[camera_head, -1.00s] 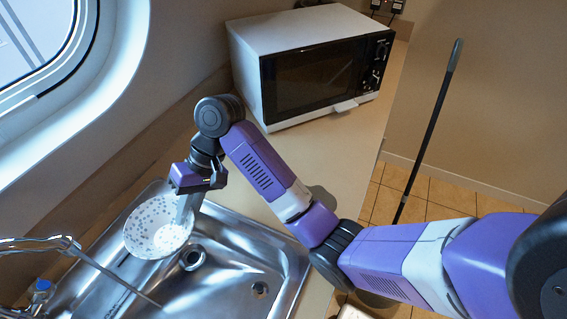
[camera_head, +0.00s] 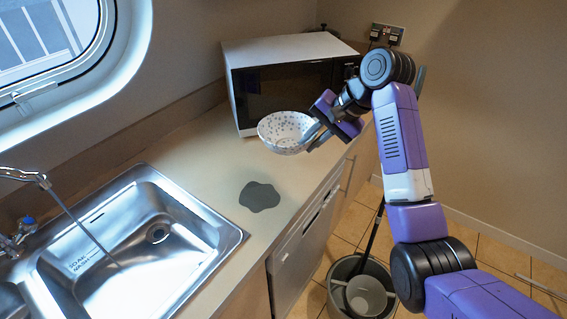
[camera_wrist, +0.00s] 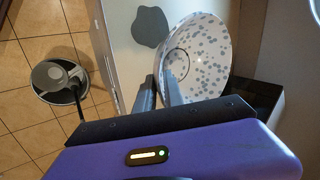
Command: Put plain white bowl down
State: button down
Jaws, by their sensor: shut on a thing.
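The bowl (camera_head: 284,130) is white with grey speckles, not plain white. My gripper (camera_head: 314,135) is shut on its right rim and holds it in front of the microwave, above the counter. The bowl is roughly level with its hollow facing up, and it looks empty. In the wrist view the bowl (camera_wrist: 208,50) fills the upper middle, with my gripper's fingers (camera_wrist: 163,85) at its left rim. No other bowl shows.
The microwave (camera_head: 290,85) stands behind the bowl. A flat grey patch (camera_head: 260,196) lies on the otherwise clear counter (camera_head: 205,150). The steel sink (camera_head: 215,240) is at the left. A bucket (camera_head: 345,270) with a mop stands on the floor beyond the counter's front edge.

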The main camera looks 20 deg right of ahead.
notch_tip(320, 180, up, 5)
jog(key=m, duration=0.2)
send_over(295, 179)
jog(key=s+d, duration=0.2)
jog(key=s, duration=0.1)
jog(key=shift+w+r+t+h, duration=0.1)
jog(key=shift+w+t+h, duration=0.1)
jog(key=shift+t+h, duration=0.2)
notch_tip(295, 179, down, 20)
jog(key=p, duration=0.3)
jog(key=shift+w+a+r, duration=0.15)
jog(key=c, duration=1.5)
grip_release()
jog(key=shift+o, duration=0.2)
jog(key=b+v, duration=0.1)
jog(key=v, duration=1.1)
